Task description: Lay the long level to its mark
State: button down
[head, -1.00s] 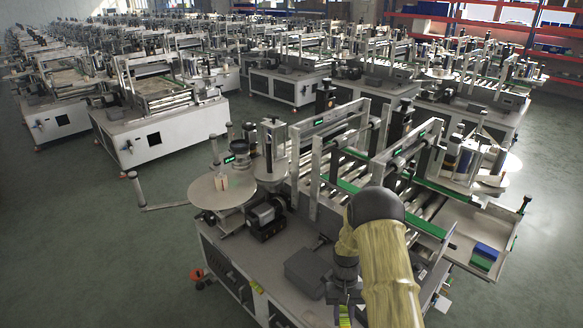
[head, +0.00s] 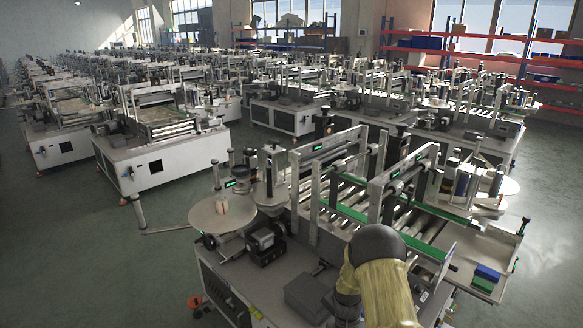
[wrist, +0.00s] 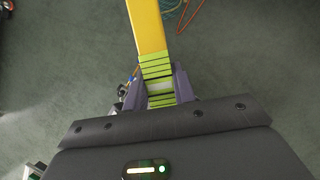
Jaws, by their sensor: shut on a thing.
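The long level (wrist: 149,30) is yellow in the wrist view, with bright green bands and a pale window near my gripper. It runs up from between my fingers and out of the top edge. My gripper (wrist: 161,86) is shut on it at the banded part. Green floor lies beneath the level. In the head view neither my gripper nor the level shows; only my arm is seen at the bottom. I cannot make out the mark in either view.
A labelling machine (head: 300,262) with rollers stands close in front, a round disc (head: 222,217) on its left. Blue and green blocks (head: 485,278) lie on its right tray. Rows of machines stand behind. Red cable (wrist: 190,17) lies on the floor. Open floor is at left.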

notch_tip(320, 180, down, 14)
jog(key=b, duration=1.3)
jog(key=shift+f+b, duration=0.2)
jog(key=shift+b, duration=0.15)
jog(key=w+x, duration=0.1)
jog(key=x, duration=1.3)
jog(key=shift+w+f, duration=0.4)
jog(key=shift+f, duration=0.05)
